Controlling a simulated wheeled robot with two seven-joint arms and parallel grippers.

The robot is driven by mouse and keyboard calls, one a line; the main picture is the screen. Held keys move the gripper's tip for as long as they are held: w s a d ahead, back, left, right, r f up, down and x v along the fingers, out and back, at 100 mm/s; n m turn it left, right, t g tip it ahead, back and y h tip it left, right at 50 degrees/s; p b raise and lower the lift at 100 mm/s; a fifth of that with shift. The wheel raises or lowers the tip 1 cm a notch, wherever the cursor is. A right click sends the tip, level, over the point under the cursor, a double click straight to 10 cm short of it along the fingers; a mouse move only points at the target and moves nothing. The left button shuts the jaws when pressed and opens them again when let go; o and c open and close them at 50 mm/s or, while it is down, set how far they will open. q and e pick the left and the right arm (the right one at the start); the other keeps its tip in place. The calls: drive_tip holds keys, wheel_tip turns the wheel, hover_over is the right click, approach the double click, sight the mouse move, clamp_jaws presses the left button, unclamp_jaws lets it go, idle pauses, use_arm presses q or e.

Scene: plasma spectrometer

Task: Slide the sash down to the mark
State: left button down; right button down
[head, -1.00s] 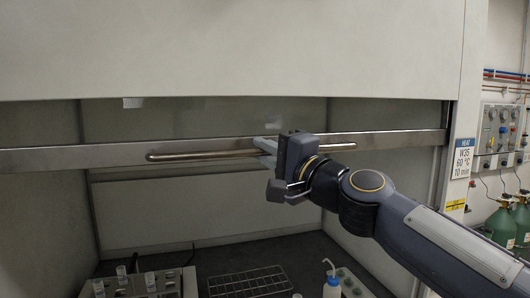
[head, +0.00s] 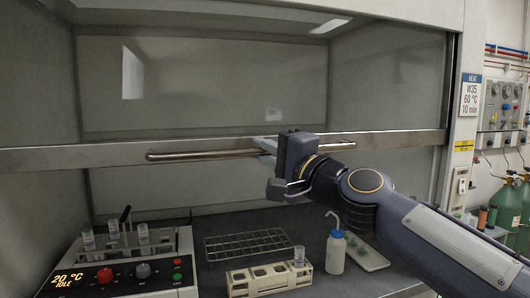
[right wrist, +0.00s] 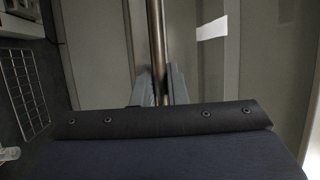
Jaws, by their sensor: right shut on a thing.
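The sash (head: 200,85) is a glass pane across the fume hood, with a metal bottom rail (head: 60,156) and a long bar handle (head: 215,154). My right gripper (head: 267,150) is shut on the handle right of its middle. In the right wrist view the handle (right wrist: 156,45) runs between the fingers. A yellow label (head: 464,146) on the right post is near the level of the rail's right end; I cannot tell whether it is the mark. My left gripper is not in view.
Below the sash, the hood floor holds a heater block (head: 135,272) with vials, a wire rack (head: 245,244), a tube holder (head: 268,279) and a wash bottle (head: 336,250). Open space remains between rail and floor. Green gas cylinders (head: 510,205) stand outside at right.

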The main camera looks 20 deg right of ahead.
drive_tip(key=shift+f, duration=0.1)
drive_tip(key=c, duration=1.5)
unclamp_jaws()
drive_tip(key=shift+o, duration=0.2)
drive_tip(key=b+v, duration=0.1)
drive_tip(key=v, duration=0.7)
drive_tip(key=shift+b, duration=0.3)
